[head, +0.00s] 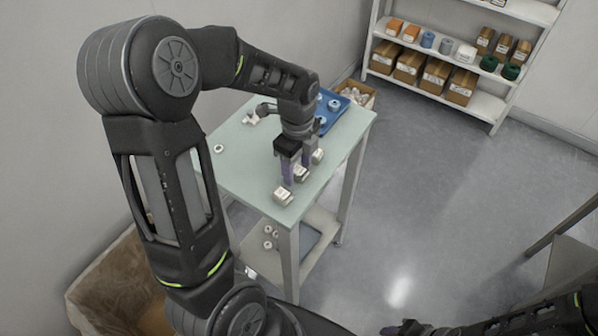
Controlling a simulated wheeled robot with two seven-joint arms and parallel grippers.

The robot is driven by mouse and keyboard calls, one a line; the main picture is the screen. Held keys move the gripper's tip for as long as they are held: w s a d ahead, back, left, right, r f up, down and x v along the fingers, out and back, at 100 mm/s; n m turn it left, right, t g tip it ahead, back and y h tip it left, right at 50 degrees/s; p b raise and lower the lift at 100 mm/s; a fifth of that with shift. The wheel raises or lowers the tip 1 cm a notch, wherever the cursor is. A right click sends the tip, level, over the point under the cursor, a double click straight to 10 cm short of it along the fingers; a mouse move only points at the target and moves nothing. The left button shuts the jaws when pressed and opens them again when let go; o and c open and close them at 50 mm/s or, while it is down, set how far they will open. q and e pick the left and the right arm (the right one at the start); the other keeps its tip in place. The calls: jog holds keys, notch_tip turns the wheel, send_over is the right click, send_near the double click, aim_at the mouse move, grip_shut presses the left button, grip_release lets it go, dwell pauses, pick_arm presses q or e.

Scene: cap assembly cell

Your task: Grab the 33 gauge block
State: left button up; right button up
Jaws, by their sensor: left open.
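Three small pale blocks stand in a row on the pale green table (240,165): a front block (284,195), a middle block (301,175) and a back block (318,156). Their markings are too small to read, so I cannot tell which is the 33 gauge block. My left gripper (298,174) points down with its purple fingers apart, one on each side of the middle block. The fingers partly hide that block, and I see no clear contact. My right gripper (408,327) is dark and partly cut off at the bottom edge.
A blue tray (343,104) with pale round parts lies at the table's back. A white ring (219,148) lies at the left edge. A cardboard box (361,91) stands behind the table. Shelves (481,104) with boxes and spools stand at the back right. Open floor lies between.

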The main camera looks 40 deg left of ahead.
pick_arm(q)
grip_shut()
dwell(0.7)
